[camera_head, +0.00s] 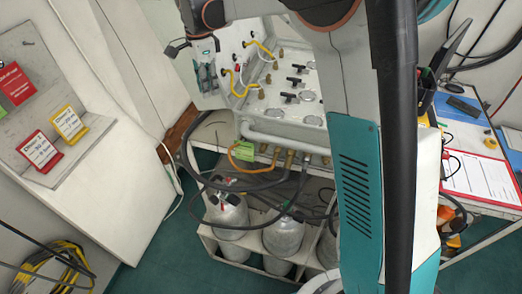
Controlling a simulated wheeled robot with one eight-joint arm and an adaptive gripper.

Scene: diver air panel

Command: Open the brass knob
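The air panel (290,122) is a white sloped box at the top middle, with gauges, black T-handles and several small brass fittings. A brass knob-like fitting (261,94) stands at its left side; which one is the task's knob I cannot tell. My gripper (206,90) hangs at the upper left, left of the panel and in front of a white side plate. Its two fingers point down and look apart, with nothing seen between them. It appears clear of the brass fittings. My arm hides the panel's right part.
Yellow hoses (240,88) and black hoses loop by the panel's left side. Grey gas cylinders (227,216) stand in a white rack below. A table with a clipboard (475,172) is at the right. Red and yellow signs stand on a white board (75,150) at left. Green floor is open at lower left.

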